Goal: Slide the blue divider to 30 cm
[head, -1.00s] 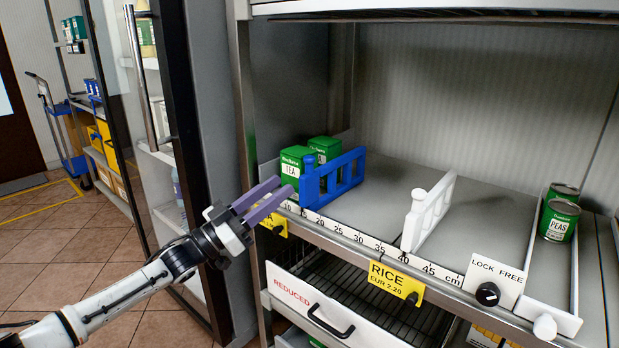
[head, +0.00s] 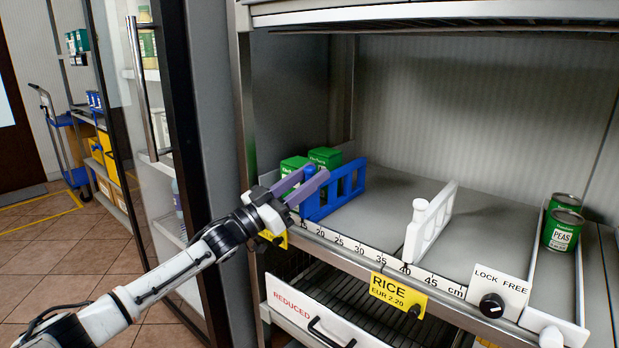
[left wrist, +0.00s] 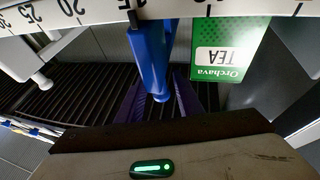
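The blue divider (head: 348,181) stands upright on the shelf, right of the green tea boxes (head: 294,165). Its front post is near the 15 mark of the ruler strip (head: 345,241). My left gripper (head: 319,173) is at this post, its purple fingers partly hiding it. In the left wrist view, the blue post (left wrist: 152,55) shows between the two fingers (left wrist: 158,80), with gaps visible beside it, so the gripper looks open around it. A tea box (left wrist: 228,48) stands beside it there. My right gripper is not in view.
A white divider (head: 430,222) stands near the 40 mark. Between the two dividers the shelf is bare. Pea cans (head: 563,228) stand at the right, beyond the LOCK FREE plate and its black knob (head: 491,305). A yellow RICE tag (head: 398,293) hangs on the front edge.

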